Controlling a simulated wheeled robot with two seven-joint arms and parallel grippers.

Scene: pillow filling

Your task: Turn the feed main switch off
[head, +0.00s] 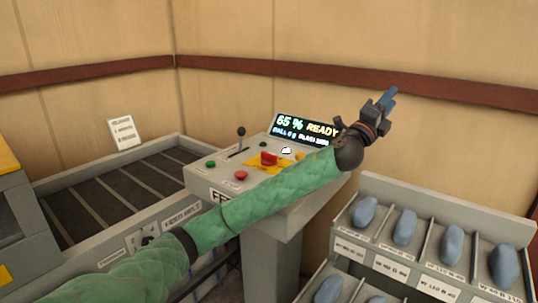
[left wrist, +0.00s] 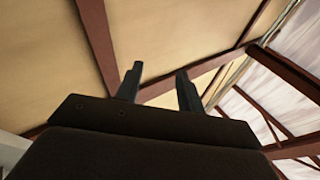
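A grey control console (head: 216,178) stands in the middle of the head view. On its sloped top a red switch (head: 268,158) sits on a yellow plate (head: 254,167); its label is too small to read, and my arm passes close to it. My left arm in its green sleeve reaches across the console, hiding part of its front and the lettering there. My left gripper (head: 389,98) is raised beyond the console's right side, pointing up and away from the switch. In the left wrist view its two fingers (left wrist: 157,85) are apart with nothing between them. My right gripper is not in view.
The console also carries a black-knobbed lever (head: 241,132), a green button (head: 211,164), a red button (head: 241,175) and a display (head: 290,127) reading "65% READY". A conveyor (head: 95,190) lies left. A grey rack (head: 448,195) with blue pieces stands right.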

